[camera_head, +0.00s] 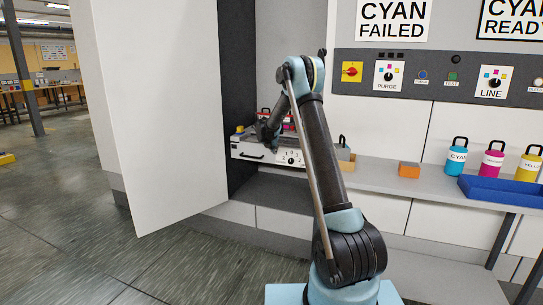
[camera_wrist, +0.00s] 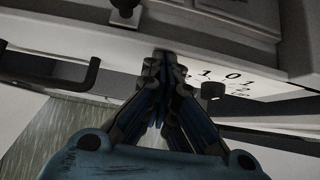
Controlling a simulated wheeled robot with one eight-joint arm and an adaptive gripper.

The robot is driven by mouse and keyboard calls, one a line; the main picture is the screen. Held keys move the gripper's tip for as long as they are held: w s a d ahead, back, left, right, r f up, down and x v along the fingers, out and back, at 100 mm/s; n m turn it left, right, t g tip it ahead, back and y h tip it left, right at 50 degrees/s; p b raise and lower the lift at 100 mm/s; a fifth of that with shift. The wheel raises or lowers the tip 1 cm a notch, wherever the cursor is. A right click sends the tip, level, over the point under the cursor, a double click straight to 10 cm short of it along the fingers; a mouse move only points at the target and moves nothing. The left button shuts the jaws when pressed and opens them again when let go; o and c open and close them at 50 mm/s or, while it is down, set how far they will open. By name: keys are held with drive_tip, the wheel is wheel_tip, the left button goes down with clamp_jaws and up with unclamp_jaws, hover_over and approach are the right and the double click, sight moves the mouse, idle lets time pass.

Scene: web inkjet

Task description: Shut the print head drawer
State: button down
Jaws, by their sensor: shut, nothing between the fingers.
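The print head drawer (camera_head: 268,150) sits in the open bay, with a white front, a black bar handle (camera_head: 248,155) and a numbered dial (camera_head: 291,158). It appears to stand out from the bay, but how far is hard to tell. My gripper (camera_head: 265,138) is at the drawer's upper front edge, partly hidden by my arm. In the wrist view, my gripper (camera_wrist: 163,58) is shut and empty, its tips at the white front (camera_wrist: 120,55) between the handle (camera_wrist: 62,82) and dial knob (camera_wrist: 212,90). Contact cannot be told.
A large white door panel (camera_head: 155,110) stands open left of the bay. A grey shelf (camera_head: 385,172) runs right, with an orange block (camera_head: 409,170), a cyan bottle (camera_head: 457,156), a magenta bottle (camera_head: 491,163) and a blue tray (camera_head: 500,192). The control panel (camera_head: 440,76) is above. Floor at left is clear.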

drive_tip(key=w, duration=0.1)
drive_tip(key=w+d, duration=0.1)
drive_tip(key=w, duration=0.2)
drive_tip(key=shift+d, duration=0.35)
drive_tip(key=shift+w, duration=0.1)
drive_tip(key=shift+w+d+r, duration=0.1)
drive_tip(key=shift+w+r, duration=0.05)
